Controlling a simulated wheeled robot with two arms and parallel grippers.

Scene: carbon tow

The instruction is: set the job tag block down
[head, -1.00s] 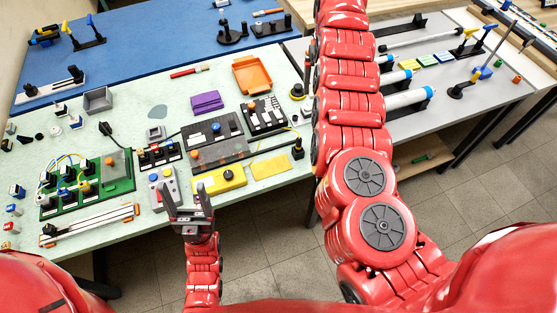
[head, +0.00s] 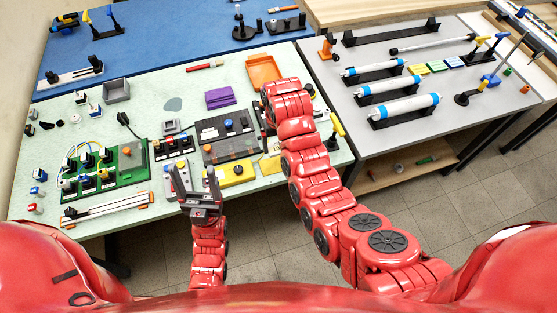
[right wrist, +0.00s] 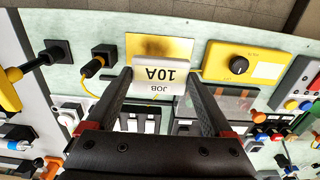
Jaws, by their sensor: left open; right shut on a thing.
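The job tag block (right wrist: 157,76) is white with black "JOB 10A" lettering, upside down in the right wrist view. My right gripper (right wrist: 162,88) is shut on it, with a finger on each side. The block overlaps a flat yellow plate (right wrist: 176,46) in that view; whether it touches anything below I cannot tell. My left gripper (head: 197,172) is open and empty over the front edge of the green bench.
A yellow box with a black knob (head: 237,171) stands left of the plate; it also shows in the right wrist view (right wrist: 238,66). A black connector with a yellow cable (right wrist: 94,66) stands on the plate's other side. An orange tray (head: 253,73) lies behind. Dark device panels (head: 228,150) crowd the bench.

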